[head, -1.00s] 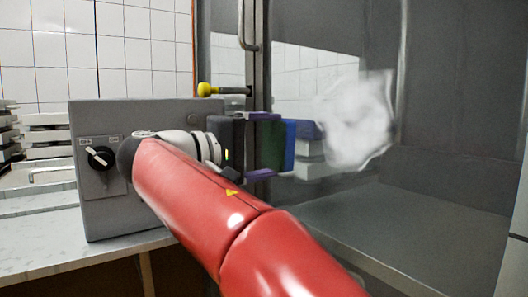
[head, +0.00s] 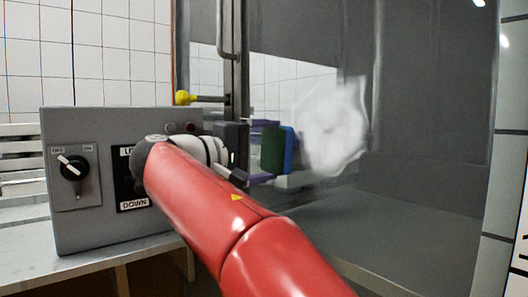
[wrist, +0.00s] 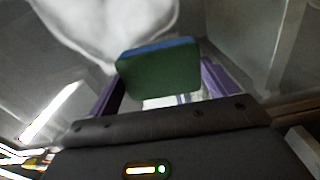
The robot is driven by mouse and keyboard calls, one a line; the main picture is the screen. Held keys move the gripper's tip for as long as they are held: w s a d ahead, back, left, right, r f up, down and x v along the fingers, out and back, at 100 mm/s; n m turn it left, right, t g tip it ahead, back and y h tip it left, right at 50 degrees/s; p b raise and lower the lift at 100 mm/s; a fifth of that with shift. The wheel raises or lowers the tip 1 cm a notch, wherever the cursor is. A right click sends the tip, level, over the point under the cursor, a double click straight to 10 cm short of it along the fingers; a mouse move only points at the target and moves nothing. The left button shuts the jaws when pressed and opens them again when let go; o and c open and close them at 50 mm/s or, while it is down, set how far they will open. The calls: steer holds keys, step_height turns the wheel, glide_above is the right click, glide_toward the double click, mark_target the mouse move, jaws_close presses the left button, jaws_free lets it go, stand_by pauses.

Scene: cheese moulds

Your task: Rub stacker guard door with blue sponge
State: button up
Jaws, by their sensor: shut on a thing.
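My gripper (head: 264,150) has purple fingers and is shut on the blue sponge (head: 289,150), which has a dark green layer on the side toward my gripper. In the wrist view the sponge (wrist: 158,70) sits between the fingers (wrist: 160,88). The stacker guard door (head: 430,130) is a large clear panel with a metal frame and a vertical handle (head: 222,35). A whitish smeared patch (head: 332,125) shows on it, just right of the sponge; it also shows in the wrist view (wrist: 105,25). I cannot tell whether the sponge touches the panel.
A grey control box (head: 90,220) with a rotary switch (head: 72,167) and an UP/DOWN panel stands left of my arm on a counter (head: 25,240). A yellow-knobbed lever (head: 183,97) sticks out near the door's edge. White tiles cover the back wall.

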steer(key=shift+x, duration=0.95)
stand_by(0.3)
